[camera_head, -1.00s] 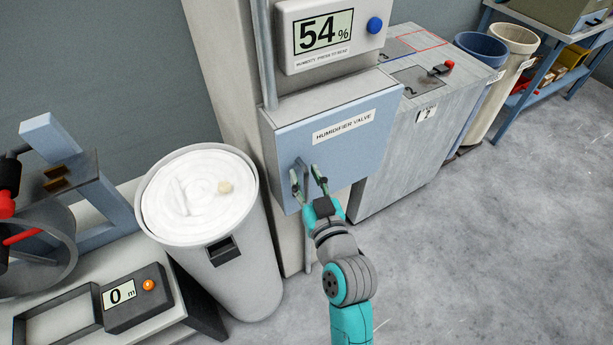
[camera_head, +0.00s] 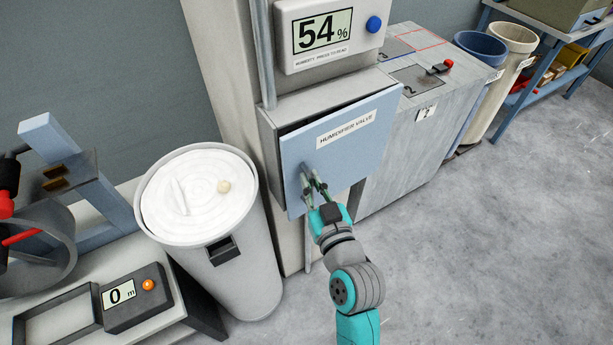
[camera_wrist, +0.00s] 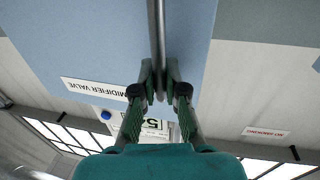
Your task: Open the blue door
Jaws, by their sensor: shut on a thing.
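The blue door (camera_head: 347,145) is the front of a grey wall box and bears the label "HUMIDIFIER VALVE". It stands ajar, with a dark gap along its top and left edges. My gripper (camera_head: 314,188) is at the door's lower left and is shut on the door handle (camera_head: 304,184). In the wrist view the blue door (camera_wrist: 100,45) fills much of the upper picture, and the grey bar handle (camera_wrist: 157,35) runs down between the fingers of my gripper (camera_wrist: 160,85). The inside of the box is hidden.
A humidity display (camera_head: 325,32) reading 54% hangs above the box. A white can (camera_head: 232,270) stands close on the left, and a grey cabinet (camera_head: 425,150) stands on the right. The floor (camera_head: 500,230) to the right is clear.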

